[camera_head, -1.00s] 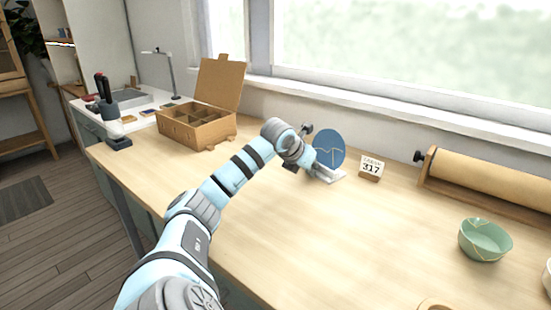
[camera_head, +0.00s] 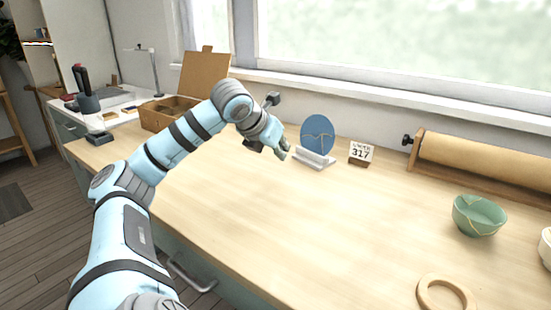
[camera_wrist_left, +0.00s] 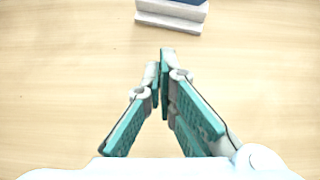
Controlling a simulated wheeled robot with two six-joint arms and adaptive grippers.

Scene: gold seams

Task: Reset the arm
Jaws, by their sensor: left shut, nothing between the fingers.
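My left arm comes in from the left in the head view. Its gripper (camera_head: 284,150) is above the wooden table (camera_head: 330,230), left of and apart from the blue disc. In the left wrist view the gripper's teal fingers (camera_wrist_left: 162,65) meet at the tips, shut with nothing between them. The blue disc (camera_head: 317,132), crossed by gold seams, stands upright in a pale stand (camera_head: 314,160). The stand also shows at the top of the left wrist view (camera_wrist_left: 172,14). My right gripper is in no view.
A card reading 317 (camera_head: 361,152) stands right of the disc. A paper roll (camera_head: 480,165), a green gold-seamed bowl (camera_head: 478,216) and a wooden ring (camera_head: 424,290) are at the right. The table's middle is clear.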

